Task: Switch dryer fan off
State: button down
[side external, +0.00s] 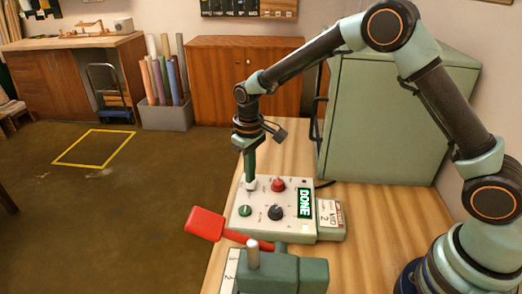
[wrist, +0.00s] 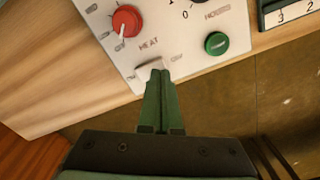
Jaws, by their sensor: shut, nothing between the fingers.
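The control panel (side external: 262,224) is a pale box on the wooden table, with a lit green display (side external: 304,203) reading DONE. It carries a red knob (side external: 278,185), a black knob (side external: 275,213) and a green button (side external: 245,210). In the wrist view the red knob (wrist: 127,20) and green button (wrist: 216,43) lie beyond my gripper.
A large green cabinet (side external: 400,120) stands behind, at right. Open floor lies left.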

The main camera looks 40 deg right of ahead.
aim_at(251, 185)
jog(key=shift+f, duration=0.9)
dwell(0.4)
jog(key=shift+r, duration=3.55)
jog(key=s+d+r+m+t, duration=0.1)
jog(key=s+d+r, duration=0.25)
jog(key=r, duration=0.25)
jog(key=s+d+r+t, duration=0.1)
jog(key=s+d+r, duration=0.1)
jog(key=s+r, duration=0.25)
jog(key=s+d+r+m+t, duration=0.1)
jog(key=s+d, duration=0.1)
jog(key=s, duration=0.3)
jog(key=s+d+r+m+t, duration=0.1)
jog(key=s+d+r+t, duration=0.1)
jog(key=s, duration=0.4)
jog(key=shift+d+t, duration=0.2)
jog(key=shift+t, duration=0.1)
